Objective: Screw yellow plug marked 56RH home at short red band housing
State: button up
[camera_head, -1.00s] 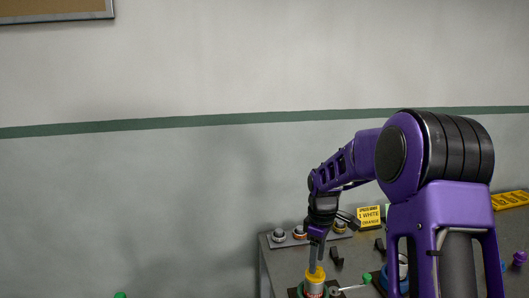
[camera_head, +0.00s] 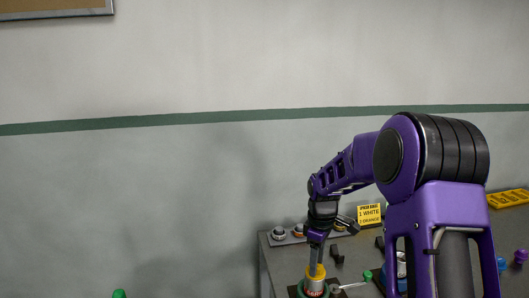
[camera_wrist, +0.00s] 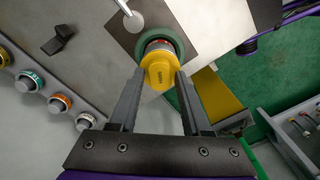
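The yellow plug (camera_wrist: 158,72) has small dark lettering on its face, too small to read surely. It sits at the mouth of a pale housing (camera_head: 315,284) with a red band, which stands in a green ring (camera_wrist: 180,45). The plug (camera_head: 317,271) also shows under my gripper in the head view. My gripper (camera_wrist: 160,74) has one finger on each side of the plug, both tips against its sides. How deep the plug sits in the housing cannot be told.
A rail with several round fittings (camera_wrist: 57,105) lies to the left in the wrist view. A black clamp-like piece (camera_wrist: 63,34) and a metal handle (camera_wrist: 131,19) are near the housing. A yellow sign (camera_head: 369,214) stands at the back of the bench.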

grip_shut()
jog(key=m, duration=1.4)
